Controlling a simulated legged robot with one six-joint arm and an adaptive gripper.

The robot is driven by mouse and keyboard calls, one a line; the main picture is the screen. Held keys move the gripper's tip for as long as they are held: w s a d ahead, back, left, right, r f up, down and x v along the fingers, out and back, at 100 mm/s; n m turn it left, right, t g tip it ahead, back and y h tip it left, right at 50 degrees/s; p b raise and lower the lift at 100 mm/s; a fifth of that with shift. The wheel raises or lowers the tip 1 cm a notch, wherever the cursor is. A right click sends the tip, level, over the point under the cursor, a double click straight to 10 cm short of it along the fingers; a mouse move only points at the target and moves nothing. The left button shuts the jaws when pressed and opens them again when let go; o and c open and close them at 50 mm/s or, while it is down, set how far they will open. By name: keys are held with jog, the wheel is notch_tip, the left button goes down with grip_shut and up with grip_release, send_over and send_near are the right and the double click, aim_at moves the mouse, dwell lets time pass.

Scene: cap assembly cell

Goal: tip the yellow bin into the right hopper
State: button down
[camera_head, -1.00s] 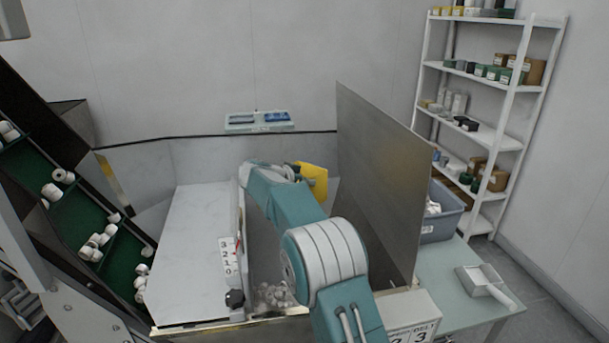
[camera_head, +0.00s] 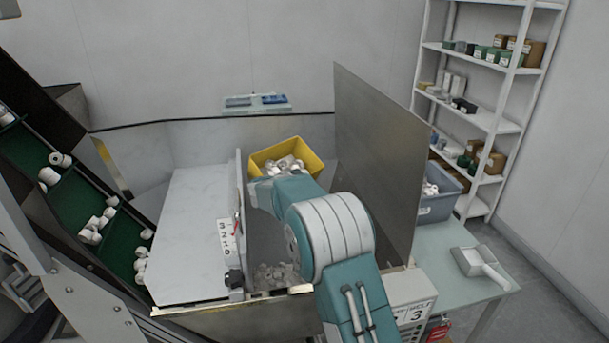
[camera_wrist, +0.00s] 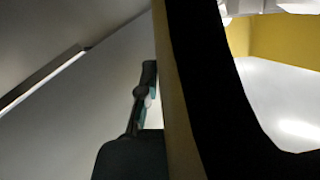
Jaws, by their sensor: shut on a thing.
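The yellow bin (camera_head: 272,152) is held above the far end of the right hopper (camera_head: 268,238). Its open top faces up and toward me, and white caps (camera_head: 288,165) lie inside. My gripper (camera_wrist: 165,90) is shut on the bin's wall, whose yellow strip shows between the dark fingers in the wrist view. In the head view my wrist and forearm hide the grip and part of the hopper. The right hopper lies between a white panel and a tall metal sheet, with pale caps at its near bottom.
The tall metal sheet (camera_head: 375,150) stands close on the right of my arm. A grey tub (camera_head: 438,205) and a scoop (camera_head: 478,265) are on the side table. A green conveyor (camera_head: 75,205) with caps rises at the left. A shelf rack (camera_head: 490,120) stands behind.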

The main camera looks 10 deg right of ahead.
notch_tip(320, 180, down, 8)
jog(key=m+t+h, duration=0.4)
jog(key=m+t, duration=0.1)
jog(key=m, duration=0.9)
jog(key=shift+w+a+r+m, duration=0.15)
jog(key=shift+w+a+m, duration=0.1)
jog(key=shift+w+m, duration=0.2)
jog(key=shift+d, duration=0.1)
dwell(0.7)
